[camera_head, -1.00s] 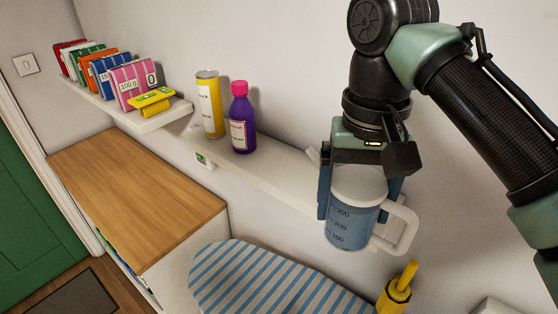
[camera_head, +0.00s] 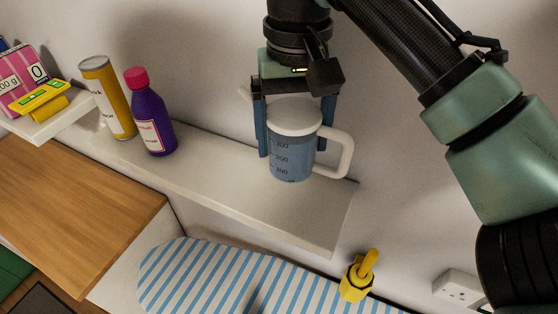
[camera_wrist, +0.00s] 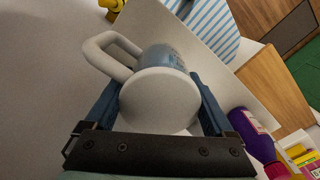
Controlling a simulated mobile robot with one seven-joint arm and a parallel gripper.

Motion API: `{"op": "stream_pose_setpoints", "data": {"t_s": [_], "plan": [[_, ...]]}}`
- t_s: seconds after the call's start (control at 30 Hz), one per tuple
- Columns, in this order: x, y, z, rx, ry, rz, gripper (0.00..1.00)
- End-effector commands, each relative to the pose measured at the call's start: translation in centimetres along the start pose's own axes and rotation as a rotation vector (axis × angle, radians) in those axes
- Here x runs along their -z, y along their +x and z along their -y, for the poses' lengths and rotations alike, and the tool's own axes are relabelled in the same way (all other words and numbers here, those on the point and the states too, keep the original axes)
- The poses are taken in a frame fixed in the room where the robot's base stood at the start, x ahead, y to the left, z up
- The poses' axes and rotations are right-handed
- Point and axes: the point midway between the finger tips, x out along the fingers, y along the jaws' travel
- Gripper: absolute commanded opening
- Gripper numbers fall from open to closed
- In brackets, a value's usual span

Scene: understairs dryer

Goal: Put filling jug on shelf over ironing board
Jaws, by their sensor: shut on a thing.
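The filling jug (camera_head: 292,152) is a blue see-through measuring jug with number marks, a white lid and a white handle on its right. My gripper (camera_head: 294,128) is shut on it from above, one blue finger on each side, and the jug is upright. It appears over the right part of the white shelf (camera_head: 225,187), above the ironing board (camera_head: 215,278) with blue and white stripes. I cannot tell whether its base touches the shelf. In the wrist view the jug's lid (camera_wrist: 160,100) fills the space between the fingers, and the shelf lies beyond.
A purple bottle (camera_head: 150,118) and a yellow tube (camera_head: 108,98) stand on the shelf's left part. A yellow holder (camera_head: 357,280) is below its right end. A wall socket (camera_head: 460,288) is at lower right. The shelf between bottle and jug is clear.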

Motion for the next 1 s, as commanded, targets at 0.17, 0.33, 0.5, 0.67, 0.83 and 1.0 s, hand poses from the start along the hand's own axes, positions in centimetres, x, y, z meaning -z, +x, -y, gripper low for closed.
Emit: {"op": "stream_pose_setpoints", "data": {"t_s": [0.17,0.33,0.5,0.67,0.83,1.0], "plan": [[0.0,2.4,-0.1,-0.001,0.002,0.001,0.14],[-0.1,4.2,-0.1,0.000,0.001,0.002,0.14],[-0.1,6.3,-0.1,-0.001,0.001,0.001,0.14],[0.0,6.7,0.0,0.000,0.000,-0.002,0.14],[0.0,6.8,0.0,0.000,0.000,-0.001,0.14],[0.0,7.0,0.0,-0.001,0.000,0.000,1.00]]}}
